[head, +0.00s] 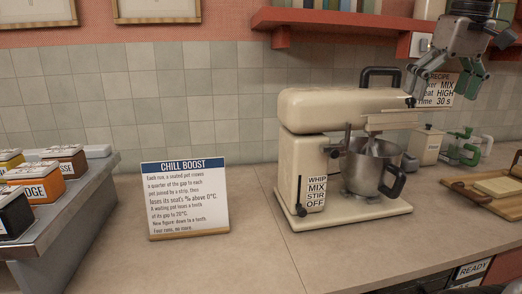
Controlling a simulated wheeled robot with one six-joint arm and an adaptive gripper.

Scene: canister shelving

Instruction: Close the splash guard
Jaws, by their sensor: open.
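A cream stand mixer (320,108) stands upright on the counter, with a black handle on top of its head. A metal bowl (368,176) with a dark side handle sits under the head. A pale piece (385,122) hangs above the bowl at the front of the head; I cannot tell for sure whether it is the splash guard or how far it is open. My gripper (442,90) is at the upper right, above and to the right of the mixer head. Its fingers are spread and empty, apart from the mixer as far as I can see.
A "CHILL BOOST" sign (187,198) stands left of the mixer. A grey rack (60,215) with labelled canisters is at the far left. A red shelf (335,22) overhangs the back wall. A wooden board (490,198) lies at the right. The counter in front is clear.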

